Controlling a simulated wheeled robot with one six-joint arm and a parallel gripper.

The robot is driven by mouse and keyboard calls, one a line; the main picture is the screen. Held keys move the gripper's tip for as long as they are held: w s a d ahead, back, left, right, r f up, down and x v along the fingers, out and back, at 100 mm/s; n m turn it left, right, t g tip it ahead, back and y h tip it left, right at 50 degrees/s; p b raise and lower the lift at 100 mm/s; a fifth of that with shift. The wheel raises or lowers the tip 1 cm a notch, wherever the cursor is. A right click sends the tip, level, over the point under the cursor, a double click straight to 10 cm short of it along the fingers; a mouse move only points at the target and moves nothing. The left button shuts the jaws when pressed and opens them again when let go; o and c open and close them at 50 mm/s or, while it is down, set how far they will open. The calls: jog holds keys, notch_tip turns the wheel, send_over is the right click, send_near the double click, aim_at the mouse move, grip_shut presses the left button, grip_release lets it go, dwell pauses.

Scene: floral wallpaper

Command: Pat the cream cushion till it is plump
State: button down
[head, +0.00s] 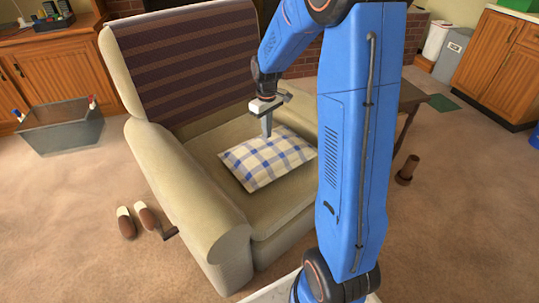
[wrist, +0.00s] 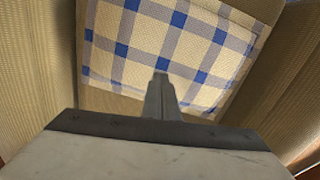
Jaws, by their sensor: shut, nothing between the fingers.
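A cream cushion (head: 258,163) with a blue check pattern lies flat on the seat of a beige armchair (head: 222,228). In the wrist view the cushion (wrist: 165,42) fills the upper middle, with the armchair seat (wrist: 105,100) around it. My gripper (head: 267,134) is shut and empty, pointing down over the cushion's back edge. In the wrist view the shut fingers (wrist: 160,78) overlap the cushion's near edge; whether they touch it I cannot tell. My blue arm hides the armchair's right side in the head view.
A striped throw (head: 185,50) covers the chair back. A dark table (head: 412,97) and a brown cylindrical object (head: 407,170) are at right.

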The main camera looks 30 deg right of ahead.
jog(key=shift+f, duration=1.05)
jog(key=shift+r, duration=1.75)
notch_tip(320, 180, up, 6)
